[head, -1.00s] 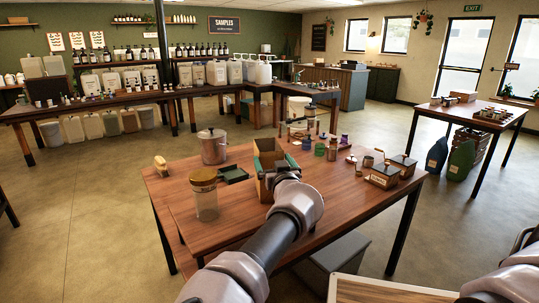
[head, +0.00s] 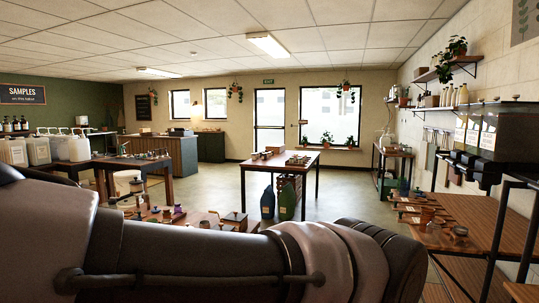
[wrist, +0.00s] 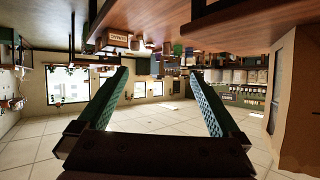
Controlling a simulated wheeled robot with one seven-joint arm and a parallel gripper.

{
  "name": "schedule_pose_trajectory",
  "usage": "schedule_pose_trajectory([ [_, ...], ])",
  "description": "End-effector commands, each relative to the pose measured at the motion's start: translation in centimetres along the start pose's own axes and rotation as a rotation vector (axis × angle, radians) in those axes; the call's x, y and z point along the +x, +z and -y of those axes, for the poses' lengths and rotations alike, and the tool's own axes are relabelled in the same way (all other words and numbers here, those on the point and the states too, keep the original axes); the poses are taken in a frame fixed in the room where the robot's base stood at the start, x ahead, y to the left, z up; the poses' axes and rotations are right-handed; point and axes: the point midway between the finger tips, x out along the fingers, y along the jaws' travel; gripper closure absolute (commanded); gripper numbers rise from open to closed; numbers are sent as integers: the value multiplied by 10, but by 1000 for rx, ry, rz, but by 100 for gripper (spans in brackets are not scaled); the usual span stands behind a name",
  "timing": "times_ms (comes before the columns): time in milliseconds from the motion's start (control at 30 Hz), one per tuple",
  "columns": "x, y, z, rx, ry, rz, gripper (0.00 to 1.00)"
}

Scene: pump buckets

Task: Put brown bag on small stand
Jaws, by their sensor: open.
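My gripper (wrist: 158,72) is open in the wrist view, with two green textured fingers apart and nothing between them. It is outside the head view, where my arm crosses the foreground. The wrist picture is upside down. A plain tan surface (wrist: 298,105) fills its right edge; I cannot tell whether it is the brown bag or part of the room. I cannot make out the bag in the head view, where my arm hides much of the near table. I cannot identify the small stand in either current view.
The near wooden table (wrist: 235,22) shows at the top of the wrist view, with jars and boxes along it. Another table (head: 275,161) stands mid-room. A wooden table with small items (head: 470,222) is at right. Open floor (head: 345,190) lies between.

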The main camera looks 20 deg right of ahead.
Motion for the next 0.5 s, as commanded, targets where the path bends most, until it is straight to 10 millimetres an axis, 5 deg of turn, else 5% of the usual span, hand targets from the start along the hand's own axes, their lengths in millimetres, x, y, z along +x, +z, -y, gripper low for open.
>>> schedule_pose_trajectory([
  [100, 10, 11, -43, 105, 134, 197, 0],
  [267, 2, 15, -75, 226, 223, 435, 0],
  [500, -30, -24, -98, 392, 195, 705, 0],
])
